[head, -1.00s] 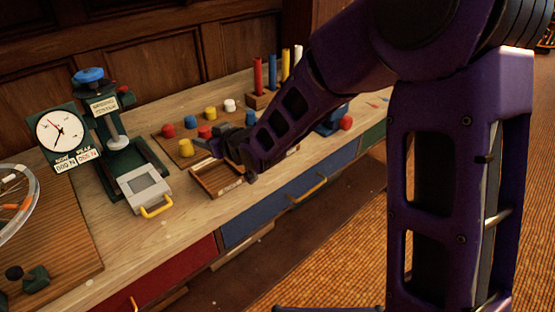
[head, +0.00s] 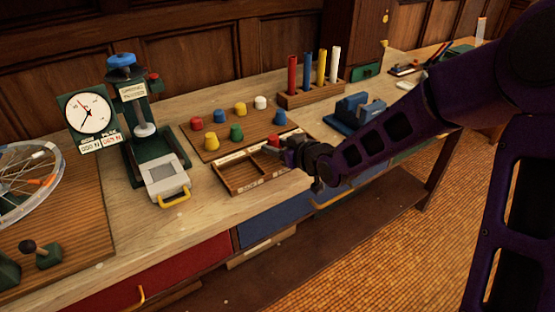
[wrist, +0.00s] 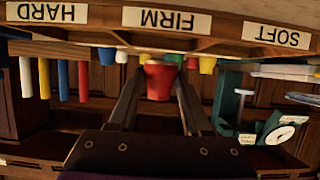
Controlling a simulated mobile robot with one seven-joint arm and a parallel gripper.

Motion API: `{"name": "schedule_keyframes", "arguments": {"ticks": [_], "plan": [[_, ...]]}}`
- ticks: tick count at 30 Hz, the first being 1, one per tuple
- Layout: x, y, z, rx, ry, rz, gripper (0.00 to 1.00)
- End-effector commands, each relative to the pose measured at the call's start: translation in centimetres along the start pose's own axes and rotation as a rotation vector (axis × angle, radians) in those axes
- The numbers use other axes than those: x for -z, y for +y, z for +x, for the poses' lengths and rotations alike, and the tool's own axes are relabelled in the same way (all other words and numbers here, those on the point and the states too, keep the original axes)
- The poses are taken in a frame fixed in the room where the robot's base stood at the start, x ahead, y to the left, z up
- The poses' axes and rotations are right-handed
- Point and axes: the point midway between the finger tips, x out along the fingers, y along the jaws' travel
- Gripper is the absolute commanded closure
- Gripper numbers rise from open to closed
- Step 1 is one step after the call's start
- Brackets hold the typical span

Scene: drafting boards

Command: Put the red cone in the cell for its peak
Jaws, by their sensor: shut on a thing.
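The red cone (head: 274,139) is held between my gripper's fingertips (head: 282,147); in the wrist view the cone (wrist: 160,80) shows between the two dark fingers. The wooden sorting tray (head: 234,191) lies on the bench with cells labelled SOFT (wrist: 277,36), FIRM (wrist: 167,20) and HARD (wrist: 52,12), upside down in the wrist view. My gripper is over or beside the tray's right part in the head view; its height above it is unclear. The press (head: 145,131) has a dial (head: 91,112) and NOW and PEAK readouts (head: 101,142), too small to read surely.
Behind the tray is a board (head: 190,139) with several cones, including another red one (head: 197,123) and a green one (head: 236,132). A rack of coloured pegs (head: 312,94) and a blue block (head: 350,112) stand to the right. A spoked wheel (head: 30,185) is at left.

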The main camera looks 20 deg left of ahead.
Motion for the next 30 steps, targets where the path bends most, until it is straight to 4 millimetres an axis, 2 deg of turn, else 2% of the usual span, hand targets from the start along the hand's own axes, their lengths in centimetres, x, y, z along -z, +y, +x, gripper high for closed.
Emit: {"name": "schedule_keyframes", "arguments": {"ticks": [7, 19, 20, 21, 24, 30], "plan": [[-3.2, -0.1, 1.3, 0.001, -0.003, 0.002, 1.00], [-3.7, 0.0, 1.5, 0.000, 0.000, 0.000, 1.00], [-3.5, 0.0, 1.4, 0.000, -0.001, 0.000, 0.46], [-3.5, 0.0, 1.4, 0.000, -0.001, 0.000, 0.39], [-3.5, 0.0, 1.4, 0.000, -0.001, 0.000, 0.21], [-3.5, 0.0, 1.4, 0.000, -0.001, 0.000, 0.21]]}}
